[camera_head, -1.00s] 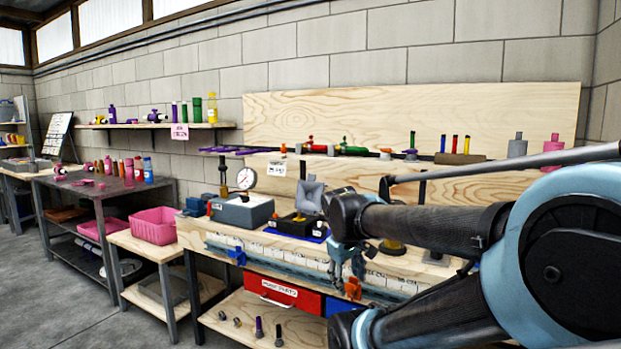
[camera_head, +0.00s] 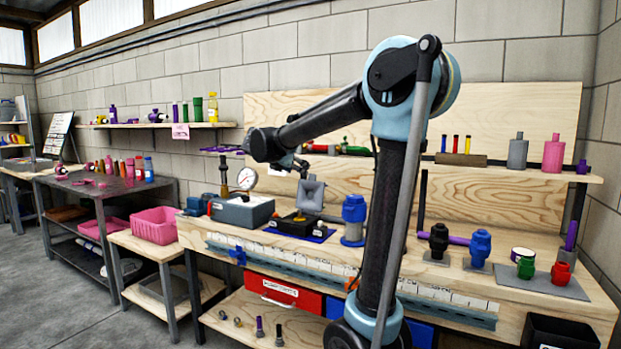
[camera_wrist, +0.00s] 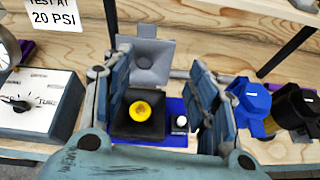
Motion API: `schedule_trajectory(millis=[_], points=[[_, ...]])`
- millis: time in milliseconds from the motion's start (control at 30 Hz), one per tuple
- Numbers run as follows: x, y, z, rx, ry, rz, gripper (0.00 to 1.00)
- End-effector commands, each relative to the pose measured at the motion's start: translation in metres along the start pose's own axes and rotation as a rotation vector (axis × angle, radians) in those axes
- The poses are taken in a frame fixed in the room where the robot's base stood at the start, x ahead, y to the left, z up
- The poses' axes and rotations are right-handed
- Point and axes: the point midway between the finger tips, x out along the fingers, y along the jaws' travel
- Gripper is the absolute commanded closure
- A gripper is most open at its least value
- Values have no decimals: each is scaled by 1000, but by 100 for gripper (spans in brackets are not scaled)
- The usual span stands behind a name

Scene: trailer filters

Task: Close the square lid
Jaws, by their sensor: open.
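The square lid (camera_head: 310,194) is grey and stands raised, tilted back, at the rear of a black box (camera_head: 297,222) on a blue mat (camera_head: 318,236). In the wrist view the lid (camera_wrist: 147,63) shows its inner face with a raised round centre. The black box (camera_wrist: 128,128) lies open before it, with a yellow round part (camera_wrist: 140,110) inside. My gripper (camera_wrist: 160,58) is open and empty. Its fingers frame the lid and box from left and right in the wrist view. In the head view my gripper is small and partly hidden above the lid, so contact cannot be told.
A grey box with a round gauge (camera_head: 246,178) stands left of the black box. A blue valve-like part (camera_head: 353,220) stands close on its right. A shelf (camera_head: 500,170) with bottles runs behind. A white knob (camera_wrist: 181,122) sits beside the box.

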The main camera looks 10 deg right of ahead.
Motion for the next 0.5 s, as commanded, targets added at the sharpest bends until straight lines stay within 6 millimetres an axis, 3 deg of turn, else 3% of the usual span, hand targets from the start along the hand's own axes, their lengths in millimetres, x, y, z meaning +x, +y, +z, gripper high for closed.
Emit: schedule_trajectory(millis=[100, 267, 500], points=[[-2, 21, 7, -78, -33, 18, 47], [3, 27, 10, -108, -47, 21, 47], [39, 27, 11, -104, -46, 19, 47]])
